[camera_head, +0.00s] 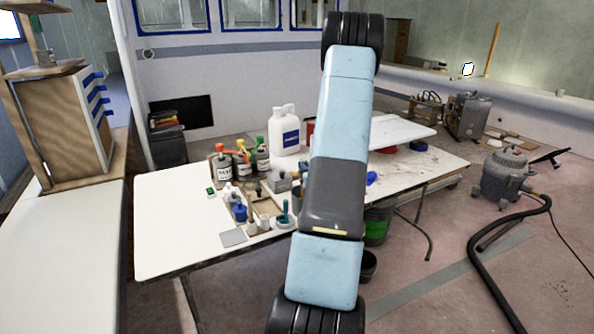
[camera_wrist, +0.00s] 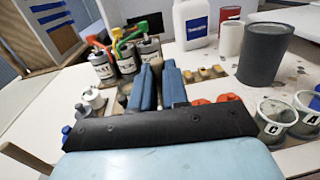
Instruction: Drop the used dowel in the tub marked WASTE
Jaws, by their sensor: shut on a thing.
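My gripper (camera_wrist: 160,68) shows in the wrist view as two blue fingers close together over the white worktable. It is shut on a thin thing, mostly hidden between the fingers, which I take to be the used dowel. In the head view my arm hides the gripper. Two small pale tubs stand at the right of the wrist view, one marked A (camera_wrist: 274,124) and one marked C (camera_wrist: 308,112). I can read no WASTE mark in either view.
Capped bottles (camera_wrist: 124,60), a white jug (camera_wrist: 191,24) and a dark grey cylinder (camera_wrist: 264,55) stand around the fingers. A green bucket (camera_head: 377,228) is under the table (camera_head: 168,235). A vacuum (camera_head: 505,175) and its hose lie right. The table's left end is clear.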

